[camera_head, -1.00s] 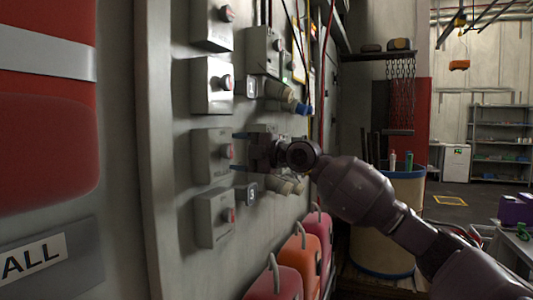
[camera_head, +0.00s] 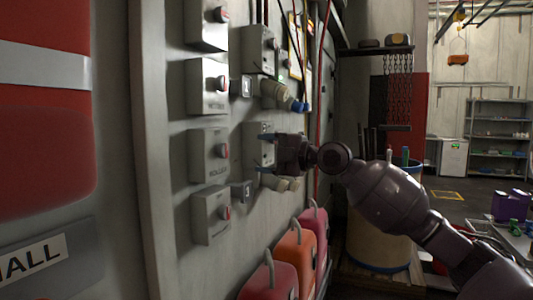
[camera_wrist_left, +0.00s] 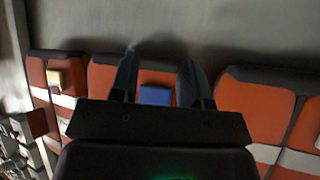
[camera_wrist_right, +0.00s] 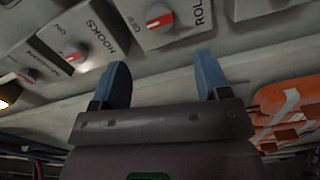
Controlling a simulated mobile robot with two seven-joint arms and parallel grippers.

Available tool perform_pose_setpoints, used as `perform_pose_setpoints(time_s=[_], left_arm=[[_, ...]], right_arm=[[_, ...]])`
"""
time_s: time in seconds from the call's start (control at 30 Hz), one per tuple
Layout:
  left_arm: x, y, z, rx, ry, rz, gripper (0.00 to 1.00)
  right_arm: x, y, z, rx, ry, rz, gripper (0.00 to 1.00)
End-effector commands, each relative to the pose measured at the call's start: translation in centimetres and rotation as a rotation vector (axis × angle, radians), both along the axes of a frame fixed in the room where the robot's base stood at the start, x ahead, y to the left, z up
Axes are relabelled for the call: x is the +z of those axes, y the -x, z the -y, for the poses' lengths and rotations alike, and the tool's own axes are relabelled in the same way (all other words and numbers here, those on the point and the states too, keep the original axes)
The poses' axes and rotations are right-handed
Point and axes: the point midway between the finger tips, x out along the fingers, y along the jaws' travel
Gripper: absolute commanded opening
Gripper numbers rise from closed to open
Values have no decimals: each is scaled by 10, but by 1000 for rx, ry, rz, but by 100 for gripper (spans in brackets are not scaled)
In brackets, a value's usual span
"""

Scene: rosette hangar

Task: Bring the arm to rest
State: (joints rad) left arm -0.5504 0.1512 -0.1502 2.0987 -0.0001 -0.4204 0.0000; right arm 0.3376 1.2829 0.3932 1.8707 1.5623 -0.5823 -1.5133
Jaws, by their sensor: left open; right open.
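My right arm comes in from the right in the head view. Its gripper (camera_head: 264,153) is open and empty, with two blue fingers pointing left toward the wall of grey switch boxes. It appears apart from the nearest box with a red knob (camera_head: 222,151). In the right wrist view the open gripper (camera_wrist_right: 163,72) shows below boxes marked HOOKS (camera_wrist_right: 85,46) and ROLL, with nothing between the fingers. My left gripper is not in the head view. In the left wrist view it is open (camera_wrist_left: 158,70), in front of orange-red padded shapes; a blue patch (camera_wrist_left: 155,95) shows between its fingers.
The switch wall (camera_head: 170,220) runs along the left. Pink and orange cases (camera_head: 295,250) stand below my right gripper. A large tan bin (camera_head: 380,240) stands behind my right arm. Shelves (camera_head: 500,140) and open floor lie far right.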

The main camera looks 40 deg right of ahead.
Motion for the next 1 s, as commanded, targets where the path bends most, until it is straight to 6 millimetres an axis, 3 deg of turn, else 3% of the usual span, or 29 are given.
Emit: perform_pose_setpoints(time_s=[0.6,0.9,1.0], left_arm=[[-1,0,0,-1,-2,0,43],[0,-1,2,6,8,4,43],[0,-1,2,6,7,5,43]], right_arm=[[0,0,0,0,-13,-5,69],[2,-4,8,-74,-242,-66,69],[-13,-11,10,-125,-319,-80,69]])
